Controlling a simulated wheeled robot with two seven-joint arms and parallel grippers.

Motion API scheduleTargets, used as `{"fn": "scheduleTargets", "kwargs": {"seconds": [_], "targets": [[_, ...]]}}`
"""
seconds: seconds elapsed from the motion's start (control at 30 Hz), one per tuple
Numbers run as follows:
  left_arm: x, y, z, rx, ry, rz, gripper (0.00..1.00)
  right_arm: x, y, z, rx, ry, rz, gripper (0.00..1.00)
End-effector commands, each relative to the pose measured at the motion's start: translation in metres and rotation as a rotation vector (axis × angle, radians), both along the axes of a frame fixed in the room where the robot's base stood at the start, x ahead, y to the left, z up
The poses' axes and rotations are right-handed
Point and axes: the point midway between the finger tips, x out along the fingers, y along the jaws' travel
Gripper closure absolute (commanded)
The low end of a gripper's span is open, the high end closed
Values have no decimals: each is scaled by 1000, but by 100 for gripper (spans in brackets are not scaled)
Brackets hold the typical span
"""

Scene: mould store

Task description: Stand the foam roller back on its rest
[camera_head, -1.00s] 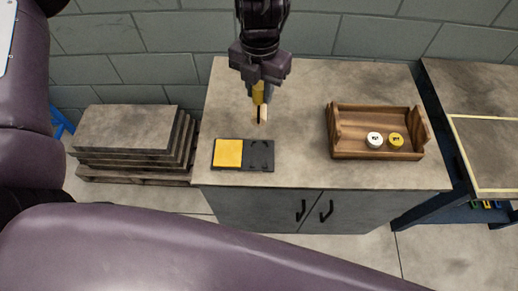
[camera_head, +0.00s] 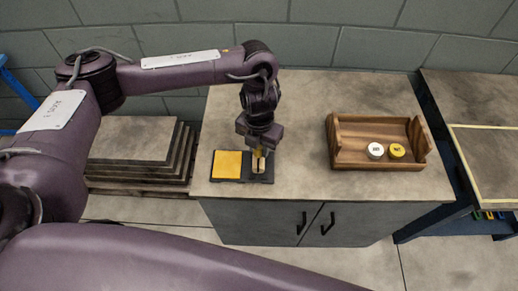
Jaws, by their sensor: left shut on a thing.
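My left gripper (camera_head: 258,154) points down over the right half of a dark tray (camera_head: 266,179), at the front left of the cabinet top. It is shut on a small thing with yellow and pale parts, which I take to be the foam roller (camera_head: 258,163). The fingers hide much of it. It is roughly upright, its lower end at the dark half, which looks like the rest. I cannot tell whether it touches. A yellow pad (camera_head: 227,165) fills the tray's left half. My right gripper is not in view.
A wooden tray (camera_head: 345,161) with a white round piece (camera_head: 375,150) and a yellow one (camera_head: 397,151) stands at the right of the cabinet top (camera_head: 300,120). Stacked slabs (camera_head: 130,140) stand at the left, and another table (camera_head: 490,150) at the right. The cabinet top's middle is clear.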

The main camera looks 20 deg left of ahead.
Motion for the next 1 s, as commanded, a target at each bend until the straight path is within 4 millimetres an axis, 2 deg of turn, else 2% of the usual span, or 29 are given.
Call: {"fn": "scheduleTargets", "kwargs": {"seconds": [0.03,0.1,0.57,0.6,0.7,0.73,1.0], "targets": [[-1,-1,-9,-1,3,1,100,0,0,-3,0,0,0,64],[0,0,-13,-1,1,1,100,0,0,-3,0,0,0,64],[0,0,-20,0,0,0,100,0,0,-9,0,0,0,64],[0,0,-18,0,0,0,68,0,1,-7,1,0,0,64],[0,0,-18,0,0,0,55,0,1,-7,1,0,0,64],[0,0,-18,0,0,0,52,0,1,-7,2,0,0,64],[0,0,-17,0,0,0,52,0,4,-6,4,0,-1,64]]}}
